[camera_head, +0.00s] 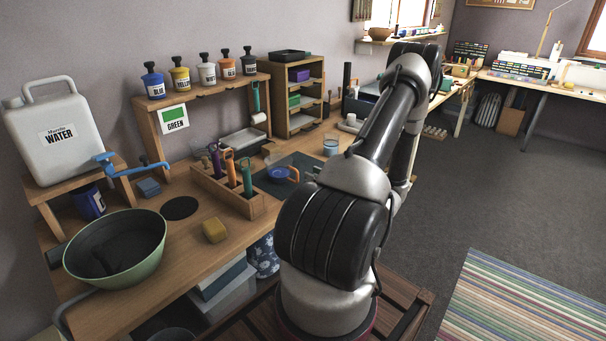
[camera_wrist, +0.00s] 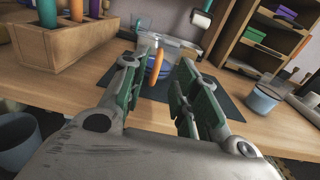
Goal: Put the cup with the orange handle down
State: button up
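The cup with the orange handle (camera_head: 280,175) stands on the dark mat (camera_head: 302,160) on the workbench. In the wrist view the cup (camera_wrist: 164,66) shows blue, with its orange handle (camera_wrist: 155,62) turned towards me. My gripper (camera_wrist: 158,78) has its two dark green fingers spread on either side of the handle, with clear gaps to it. I see no finger closed on the cup. The cup looks upright and its base is partly hidden in the wrist view. In the head view my arm hides most of my gripper.
A wooden rack (camera_head: 218,190) with several coloured tools stands left of the mat. Another cup (camera_head: 331,146) stands behind, right of the mat. A green bowl (camera_head: 116,246), a yellow sponge (camera_head: 214,230) and a wooden shelf unit (camera_head: 295,92) share the bench.

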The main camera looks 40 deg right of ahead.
jog(key=s+a+r+n+g+y, duration=0.2)
jog(key=a+r+n+g+y, duration=0.3)
jog(key=a+r+n+g, duration=0.5)
jog(key=s+a+r+n+g+y, duration=0.3)
jog(key=a+r+n, duration=0.4)
jog(key=a, duration=0.6)
jog(key=s+a+r+n+h, duration=0.3)
jog(key=s+r+n+h, duration=0.5)
jog(key=n, duration=0.9)
notch_tip(320, 180, up, 4)
jog(key=shift+a+f+n+h, duration=0.25)
jog(key=shift+n+h, duration=0.15)
jog(key=shift+h, duration=0.5)
jog(key=shift+s+g, duration=0.1)
jog(key=shift+g, duration=0.2)
